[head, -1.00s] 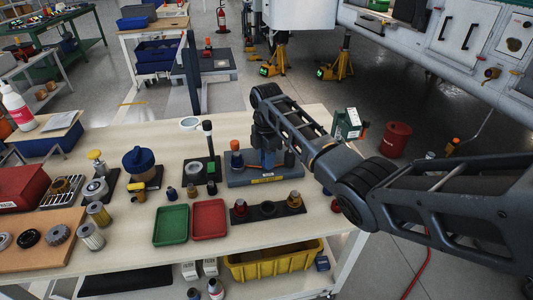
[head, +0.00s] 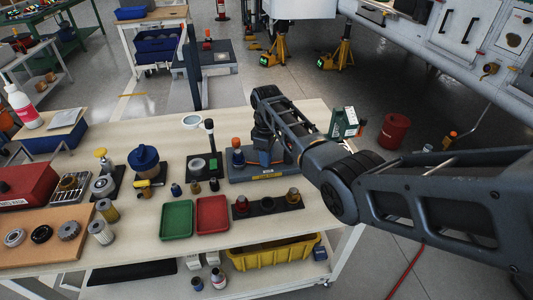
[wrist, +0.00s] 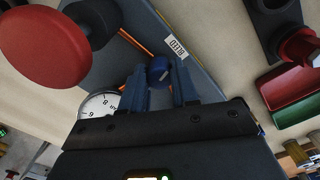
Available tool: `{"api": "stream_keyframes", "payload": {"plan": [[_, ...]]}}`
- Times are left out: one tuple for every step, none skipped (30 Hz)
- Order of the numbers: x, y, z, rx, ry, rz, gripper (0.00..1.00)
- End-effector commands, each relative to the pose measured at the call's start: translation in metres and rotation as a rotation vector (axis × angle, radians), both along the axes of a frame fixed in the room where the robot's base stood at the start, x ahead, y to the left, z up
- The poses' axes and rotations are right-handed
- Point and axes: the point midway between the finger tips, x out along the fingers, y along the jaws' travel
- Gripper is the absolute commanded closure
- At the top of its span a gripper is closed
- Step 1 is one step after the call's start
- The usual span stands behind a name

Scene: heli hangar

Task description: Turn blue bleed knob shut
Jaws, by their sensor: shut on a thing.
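The blue bleed knob (wrist: 159,70) sits between my gripper's fingers in the wrist view. My gripper (wrist: 160,82) is shut on it from both sides. A pale line shows on the knob's face. In the head view my gripper (head: 265,152) reaches down onto the grey-blue fixture (head: 240,173) on the bench, and my own wrist hides the blue knob. A large red knob (wrist: 58,45) is close at the upper left of the wrist view. A dial gauge (wrist: 98,104) is partly hidden behind my gripper.
An orange-topped post (head: 237,148) stands on the fixture just left of my gripper. In front are a black strip with several fittings (head: 267,208), a red tray (head: 212,215) and a green tray (head: 177,220). A black stand with an upright post (head: 211,138) is left of the fixture.

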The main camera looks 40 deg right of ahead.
Motion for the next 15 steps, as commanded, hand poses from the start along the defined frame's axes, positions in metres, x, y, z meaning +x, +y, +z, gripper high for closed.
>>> {"api": "stream_keyframes", "payload": {"plan": [[0.0001, 0.0, 0.0015, -0.001, 0.001, -0.033, 1.0], [0.0002, 0.0001, 0.0015, -0.001, 0.0, -0.053, 1.0], [0.0002, -0.0001, 0.0015, -0.001, 0.0, -0.079, 1.0], [0.0002, -0.0001, 0.0014, 0.0, 0.0, -0.096, 1.0], [0.0001, -0.0003, 0.0014, 0.0, -0.001, -0.114, 1.0], [0.0001, -0.0003, 0.0013, 0.0, 0.0, -0.133, 1.0], [0.0001, -0.0003, 0.0012, 0.0, 0.0, -0.148, 1.0], [0.0001, -0.0003, 0.0012, 0.0, 0.0, -0.16, 1.0], [0.0001, -0.0002, 0.0011, -0.001, 0.0, -0.176, 1.0], [0.0, -0.0002, 0.001, -0.001, 0.001, -0.185, 1.0], [0.0, -0.0002, 0.001, -0.001, 0.001, -0.194, 1.0], [0.0, -0.0003, 0.0008, 0.0, 0.001, -0.206, 1.0], [0.0, -0.0003, 0.0008, 0.0, 0.001, -0.213, 1.0], [0.0, -0.0002, 0.0007, 0.0, 0.001, -0.218, 1.0], [-0.0001, -0.0004, 0.0007, 0.0, 0.001, -0.225, 1.0]]}}
